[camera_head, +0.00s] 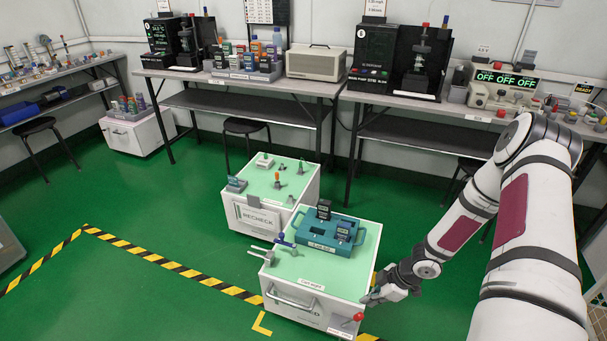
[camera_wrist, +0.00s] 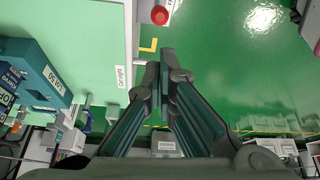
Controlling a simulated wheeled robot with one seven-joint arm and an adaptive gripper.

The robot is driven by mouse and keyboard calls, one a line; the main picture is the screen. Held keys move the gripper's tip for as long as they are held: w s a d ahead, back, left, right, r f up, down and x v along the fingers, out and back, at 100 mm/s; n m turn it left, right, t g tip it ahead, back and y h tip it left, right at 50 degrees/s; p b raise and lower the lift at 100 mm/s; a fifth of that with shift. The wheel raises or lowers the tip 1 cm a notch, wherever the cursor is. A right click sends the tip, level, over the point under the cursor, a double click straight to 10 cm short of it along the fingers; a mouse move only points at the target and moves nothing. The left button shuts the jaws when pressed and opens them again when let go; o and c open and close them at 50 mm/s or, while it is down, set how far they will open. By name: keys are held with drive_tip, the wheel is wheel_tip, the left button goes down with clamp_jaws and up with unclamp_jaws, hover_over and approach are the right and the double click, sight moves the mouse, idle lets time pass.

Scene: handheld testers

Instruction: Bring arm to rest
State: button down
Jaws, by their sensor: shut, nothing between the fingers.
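My gripper (camera_head: 372,297) is at the right edge of the front white cabinet, close to its pale green top. In the wrist view my gripper (camera_wrist: 164,62) is shut and empty, with its fingertips together over the green floor. The front cabinet (camera_head: 300,299) shows at the left of the wrist view (camera_wrist: 105,35). My arm reaches in from the right of the head view.
A teal tray (camera_head: 287,231) with handheld testers stands on the front cabinet, beside a blue-handled clamp (camera_head: 284,240). A red knob (camera_head: 358,317) sticks out near my gripper. A second cabinet (camera_head: 235,208) stands behind. Green floor (camera_head: 130,230) is open at left.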

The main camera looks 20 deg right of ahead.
drive_tip(key=w+d+r+m+h, duration=0.2)
drive_tip(key=d+r+h, duration=0.25)
drive_tip(key=r, duration=0.85)
drive_tip(key=w+d+r+m+h, duration=0.15)
drive_tip(key=d+r+h, duration=0.3)
drive_tip(key=r, duration=0.85)
drive_tip(key=s+a+r+m+g, duration=0.1)
drive_tip(key=s+a+r+m, duration=0.25)
drive_tip(key=s+r, duration=0.45)
drive_tip(key=s+a+r+m+g, duration=0.1)
drive_tip(key=s+a+r+m, duration=0.25)
drive_tip(key=r, duration=0.75)
drive_tip(key=s+a+r+m+y, duration=0.1)
drive_tip(key=s+a+r+y, duration=0.1)
drive_tip(key=s+a, duration=0.65)
drive_tip(key=s+a+r+m+y, duration=0.1)
drive_tip(key=s+a+r+y, duration=0.1)
drive_tip(key=s+a, duration=0.65)
wheel_tip(320, 180, up, 19)
drive_tip(key=d+t+p, duration=0.1)
drive_tip(key=t+p, duration=0.2)
drive_tip(key=p, duration=1.4)
drive_tip(key=shift+s+d+r+t+p, duration=0.2)
drive_tip(key=shift+s+d+t+p, duration=0.1)
drive_tip(key=shift+d+p, duration=0.1)
